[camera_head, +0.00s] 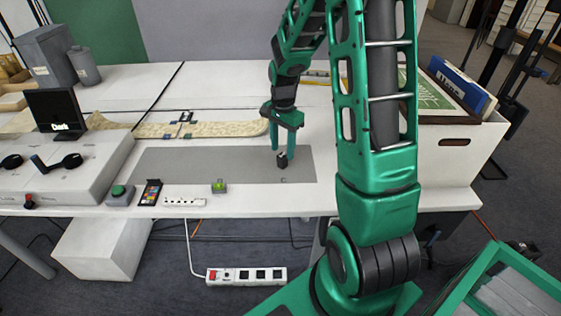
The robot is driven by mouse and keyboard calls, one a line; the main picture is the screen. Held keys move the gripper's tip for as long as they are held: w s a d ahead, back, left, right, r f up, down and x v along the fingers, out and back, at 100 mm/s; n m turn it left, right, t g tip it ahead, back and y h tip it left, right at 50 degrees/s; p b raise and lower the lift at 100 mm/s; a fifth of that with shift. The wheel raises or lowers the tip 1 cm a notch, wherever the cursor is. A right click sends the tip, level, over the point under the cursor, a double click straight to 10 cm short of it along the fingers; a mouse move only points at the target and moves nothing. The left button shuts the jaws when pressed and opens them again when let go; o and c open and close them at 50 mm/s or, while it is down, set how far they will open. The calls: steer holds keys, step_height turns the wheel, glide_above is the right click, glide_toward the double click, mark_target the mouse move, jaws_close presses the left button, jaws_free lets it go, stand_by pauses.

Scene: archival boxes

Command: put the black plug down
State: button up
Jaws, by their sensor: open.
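The black plug (282,159) is a small dark block at the right part of the grey mat (210,165), near a small mark like a "C". It appears to rest on the mat, though contact with the surface is hard to make out. My gripper (283,149) points down right at the plug, with its fingers open around or just above it. At this size I cannot tell whether a finger still touches the plug.
A power strip (184,202), a colour card (150,192) and a green-topped button box (120,195) line the table's front edge. An open white box (455,142) with folders stands right. The mat's middle is clear.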

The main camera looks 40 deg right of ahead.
mark_target(282, 154)
steer(key=shift+f, duration=1.9)
jaws_close()
steer(key=shift+r, duration=0.15)
steer(key=shift+r, duration=0.55)
step_height(282, 154, up, 3)
steer(key=shift+f, duration=0.15)
steer(key=s+a+r, duration=0.6)
steer(key=a+r, duration=0.1)
steer(key=a, duration=0.2)
steer(key=shift+s+a, duration=0.3)
steer(key=shift+a, duration=0.1)
